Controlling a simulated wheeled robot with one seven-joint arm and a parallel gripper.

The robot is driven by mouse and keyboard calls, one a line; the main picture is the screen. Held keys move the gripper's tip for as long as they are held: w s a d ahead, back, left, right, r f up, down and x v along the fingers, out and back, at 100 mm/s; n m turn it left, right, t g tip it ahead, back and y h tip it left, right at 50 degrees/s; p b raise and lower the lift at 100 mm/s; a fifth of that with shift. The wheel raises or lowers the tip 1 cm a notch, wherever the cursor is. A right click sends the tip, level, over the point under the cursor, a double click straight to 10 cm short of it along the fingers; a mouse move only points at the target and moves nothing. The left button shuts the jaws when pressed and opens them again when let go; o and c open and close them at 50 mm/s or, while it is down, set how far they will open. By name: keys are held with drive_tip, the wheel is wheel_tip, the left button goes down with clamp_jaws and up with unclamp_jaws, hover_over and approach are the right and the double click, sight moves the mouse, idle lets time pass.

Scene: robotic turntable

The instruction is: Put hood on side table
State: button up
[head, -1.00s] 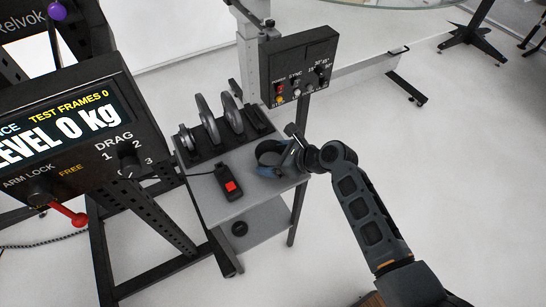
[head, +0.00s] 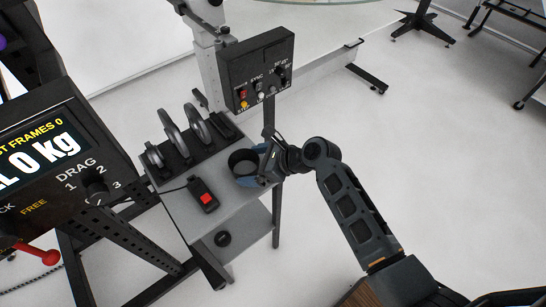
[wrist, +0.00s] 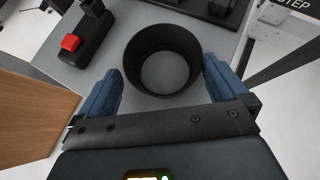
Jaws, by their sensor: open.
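The hood, a black open-topped cylinder (head: 242,156), stands upright on the right part of the grey side table (head: 221,207). In the wrist view the hood (wrist: 162,58) stands upright on the grey tabletop. My gripper (wrist: 163,70) is open, with one blue finger on each side of the hood's near half. A narrow gap shows beside the fingers, and I cannot tell whether either touches. In the head view my gripper (head: 251,176) is at the table's right edge, partly covering the hood's right side.
A black remote with a red button (head: 204,194) lies left of the hood. A black rack with several rings (head: 188,136) stands behind. A control box (head: 258,72) hangs above the back edge. A round black object (head: 222,239) lies on the lower shelf.

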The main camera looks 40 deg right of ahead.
drive_tip(key=v, duration=0.8)
drive_tip(key=shift+d+r, duration=0.2)
drive_tip(key=shift+r, duration=0.2)
drive_tip(key=shift+s, duration=0.15)
drive_tip(key=s+a+f+n+t+h, duration=0.1)
drive_tip(key=s+a+n+h, duration=0.2)
drive_tip(key=s+n, duration=0.45)
drive_tip(key=s+a+n+h, duration=0.2)
drive_tip(key=s+n, duration=0.2)
drive_tip(key=s, duration=0.6)
drive_tip(key=s+r+n+t, duration=0.4)
drive_tip(key=s+r+n, duration=1)
drive_tip(key=r+n, duration=0.3)
drive_tip(key=shift+s+a+r+t+h, duration=0.2)
drive_tip(key=shift+a+r+t+h, duration=0.1)
drive_tip(key=shift+a+r+t, duration=0.25)
drive_tip(key=shift+d+n+g, duration=0.1)
drive_tip(key=shift+n+g, duration=0.15)
